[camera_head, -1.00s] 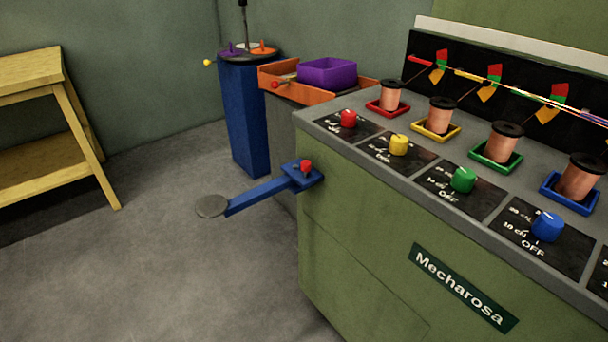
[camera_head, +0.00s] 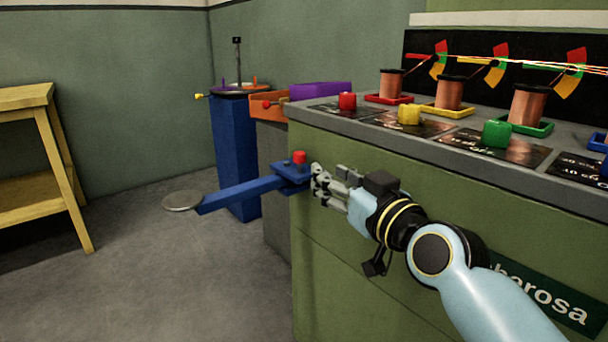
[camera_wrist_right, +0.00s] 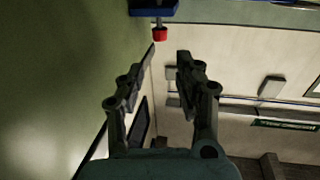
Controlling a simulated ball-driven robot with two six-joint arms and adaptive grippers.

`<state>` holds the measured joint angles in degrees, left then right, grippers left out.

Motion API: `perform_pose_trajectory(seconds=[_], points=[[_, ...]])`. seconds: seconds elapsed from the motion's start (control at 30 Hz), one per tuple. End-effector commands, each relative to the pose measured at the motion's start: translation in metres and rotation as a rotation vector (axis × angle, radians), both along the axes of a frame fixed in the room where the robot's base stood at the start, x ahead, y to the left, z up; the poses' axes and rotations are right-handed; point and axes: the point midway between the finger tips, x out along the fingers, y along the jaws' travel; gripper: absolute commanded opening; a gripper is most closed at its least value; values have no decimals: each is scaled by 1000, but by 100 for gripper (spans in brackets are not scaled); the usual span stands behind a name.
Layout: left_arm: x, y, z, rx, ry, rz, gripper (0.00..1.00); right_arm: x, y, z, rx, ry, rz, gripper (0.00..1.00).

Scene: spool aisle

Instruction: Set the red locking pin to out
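The red locking pin (camera_head: 299,157) stands upright on the blue bracket (camera_head: 290,174) at the corner of the green machine, with a blue arm ending in a grey disc (camera_head: 182,201). The pin also shows at the top of the right wrist view (camera_wrist_right: 160,34), against the blue bracket (camera_wrist_right: 153,11). My right gripper (camera_head: 322,182) is just right of the bracket, close to the machine's front. In the wrist view its fingers (camera_wrist_right: 167,54) are apart with nothing between them, and the pin lies just beyond the tips. My left gripper is not in view.
The green machine (camera_head: 340,260) carries coloured knobs, such as the red one (camera_head: 347,100), and copper spools (camera_head: 449,95). A blue pedestal (camera_head: 232,150) stands behind the bracket arm. A yellow wooden stand (camera_head: 25,98) is at left. The floor (camera_head: 150,280) between is clear.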

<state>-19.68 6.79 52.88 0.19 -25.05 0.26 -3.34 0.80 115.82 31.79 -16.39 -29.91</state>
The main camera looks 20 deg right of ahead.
Motion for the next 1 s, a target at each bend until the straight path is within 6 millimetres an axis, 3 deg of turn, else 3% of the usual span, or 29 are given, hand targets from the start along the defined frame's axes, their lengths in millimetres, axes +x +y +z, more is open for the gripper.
perform_pose_trajectory(seconds=[0.5,0.7,0.93,1.0], points=[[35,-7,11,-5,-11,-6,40,89,13,0,1,1,-1,34],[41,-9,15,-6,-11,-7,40,101,15,0,0,3,-1,34],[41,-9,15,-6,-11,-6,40,101,15,0,0,2,-1,34],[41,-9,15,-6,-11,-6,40,101,15,0,0,2,-1,26]])
